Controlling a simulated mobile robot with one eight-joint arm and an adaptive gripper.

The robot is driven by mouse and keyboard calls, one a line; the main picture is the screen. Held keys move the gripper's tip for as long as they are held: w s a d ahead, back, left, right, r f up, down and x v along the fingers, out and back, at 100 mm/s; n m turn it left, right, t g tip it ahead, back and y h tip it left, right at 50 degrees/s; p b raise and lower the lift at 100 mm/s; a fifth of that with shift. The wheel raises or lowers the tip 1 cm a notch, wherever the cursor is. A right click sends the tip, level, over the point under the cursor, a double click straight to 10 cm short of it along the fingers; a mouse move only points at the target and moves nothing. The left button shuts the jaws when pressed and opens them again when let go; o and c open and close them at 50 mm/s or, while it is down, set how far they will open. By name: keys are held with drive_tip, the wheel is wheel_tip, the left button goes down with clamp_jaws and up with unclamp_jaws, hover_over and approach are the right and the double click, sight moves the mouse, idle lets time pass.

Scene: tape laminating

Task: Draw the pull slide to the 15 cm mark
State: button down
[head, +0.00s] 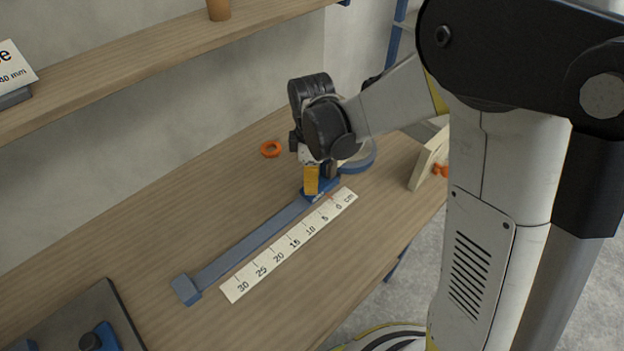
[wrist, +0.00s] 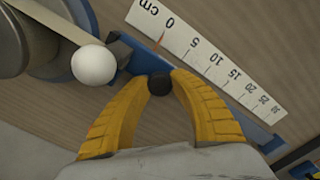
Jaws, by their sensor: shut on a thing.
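The pull slide (wrist: 146,62) is a blue block at the 0 end of its track; its blue edge also shows in the head view (head: 325,188). The grey-blue track (head: 247,244) runs down-left to an end block. A white scale (head: 290,243) marked 0 to 30 cm lies beside it. My gripper (head: 311,190) is over the slide near the 0 mark. In the wrist view, its yellow fingers (wrist: 159,78) are shut on a round black knob (wrist: 159,85) of the slide. In the head view the gripper hides the knob.
A blue-rimmed tape roll (head: 362,157) stands just behind the slide. A white round part (wrist: 93,65) is close to the left finger. An orange ring (head: 271,148) lies behind the track. A dark plate (head: 118,306) lies front left. Wood beside the track is clear.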

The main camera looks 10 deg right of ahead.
drive_tip(key=s+a, duration=0.2)
drive_tip(key=a, duration=0.2)
drive_tip(key=s+a, duration=0.3)
drive_tip(key=a, duration=0.1)
drive_tip(key=s+a, duration=0.3)
drive_tip(key=a, duration=0.1)
drive_tip(key=shift+s+a, duration=0.2)
drive_tip(key=c, duration=1.1)
unclamp_jaws()
drive_tip(key=shift+o, duration=0.2)
drive_tip(key=shift+r, duration=0.1)
wheel_tip(320, 180, up, 12)
